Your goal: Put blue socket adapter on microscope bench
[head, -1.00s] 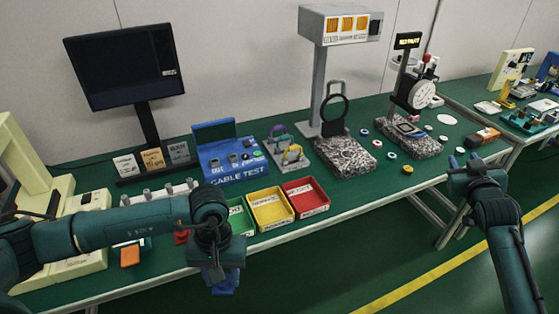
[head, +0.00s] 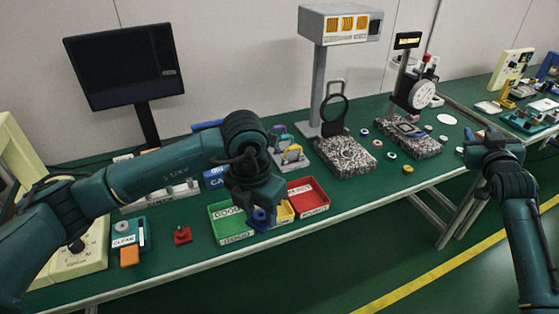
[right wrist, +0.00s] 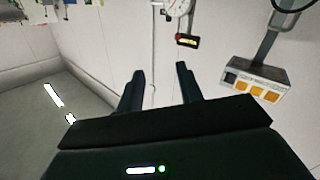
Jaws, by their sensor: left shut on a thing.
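My left gripper (head: 260,208) is shut on the blue socket adapter (head: 262,219), which shows as a small blue piece below the fingers. It appears in front of the green and yellow trays; the arm hides much of the grip, and I cannot tell its exact height. A second green bench (head: 545,132) at the far right carries cream, yellow and blue equipment; I cannot tell for sure that it is the microscope bench. My right gripper (head: 488,140) is raised at the right side. In the right wrist view its two fingers (right wrist: 160,85) are apart with nothing between them.
The near bench holds a green tray (head: 226,226), a red tray (head: 309,196), a red knob (head: 182,235), a monitor (head: 124,64) and two speckled stone plates (head: 345,158). An orange block (head: 129,256) lies at the left. A gap separates the benches.

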